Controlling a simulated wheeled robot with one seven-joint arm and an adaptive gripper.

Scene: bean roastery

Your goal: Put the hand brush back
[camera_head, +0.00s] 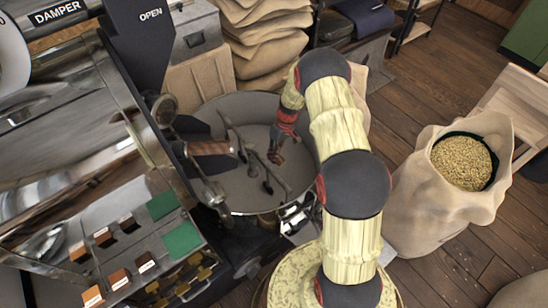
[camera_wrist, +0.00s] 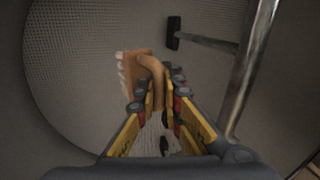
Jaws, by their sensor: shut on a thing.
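The hand brush (camera_wrist: 138,72) shows in the wrist view. It has an orange-brown wooden body, pale bristles along its left side and a curved handle (camera_wrist: 153,66). My gripper (camera_wrist: 160,97) is shut on the handle, with a finger on each side. In the head view my gripper (camera_head: 277,152) points down over the round cooling tray (camera_head: 228,104) of the roaster. The brush is too small and dark to make out clearly there. In the wrist view the grey perforated tray floor lies behind the brush; I cannot tell whether they touch.
The tray's stirring arms (camera_head: 229,124) stand left of my gripper; a metal bar (camera_wrist: 246,68) and a dark paddle (camera_wrist: 173,33) show in the wrist view. The roaster body (camera_head: 95,120) is left. Stacked sacks (camera_head: 262,40) stand behind. An open bean sack (camera_head: 420,205) stands right.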

